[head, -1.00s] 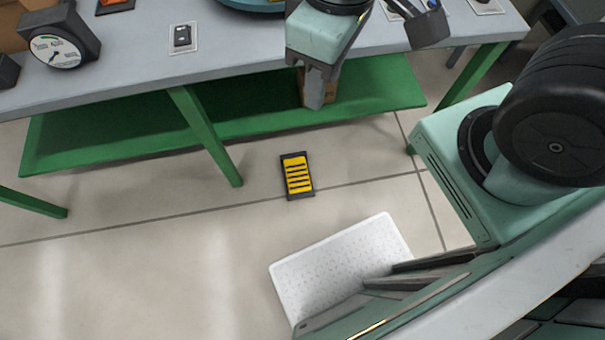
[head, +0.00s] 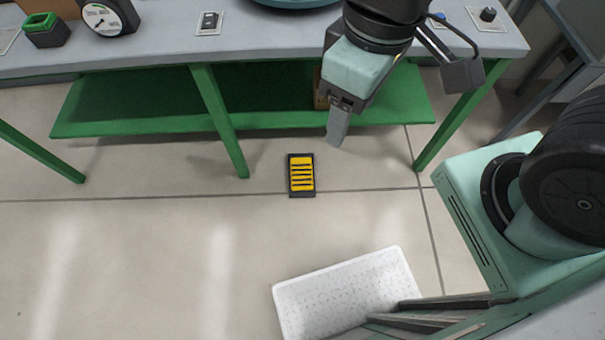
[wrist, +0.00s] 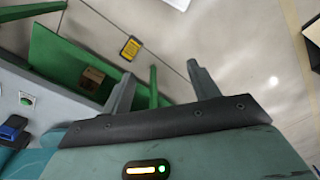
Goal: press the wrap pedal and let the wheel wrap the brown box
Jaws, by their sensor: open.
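The pedal (head: 301,175), a yellow-striped plate in a dark frame, lies on the floor in front of the bench. It also shows in the wrist view (wrist: 131,48). My gripper (head: 338,126) is open and empty, above and to the right of the pedal in the head view, apart from it. Both fingers show spread in the wrist view (wrist: 163,88). A brown box (wrist: 92,78) sits on the green lower shelf; my gripper mostly hides it in the head view. A blue round thing (head: 295,2), perhaps the wheel, is cut off at the top.
The grey bench (head: 150,50) has green legs and a green lower shelf (head: 150,122). A dial gauge (head: 103,18), a green-topped block (head: 42,28) and a switch plate (head: 209,21) are on it. A white perforated mat (head: 340,290) lies on the floor. The floor around the pedal is clear.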

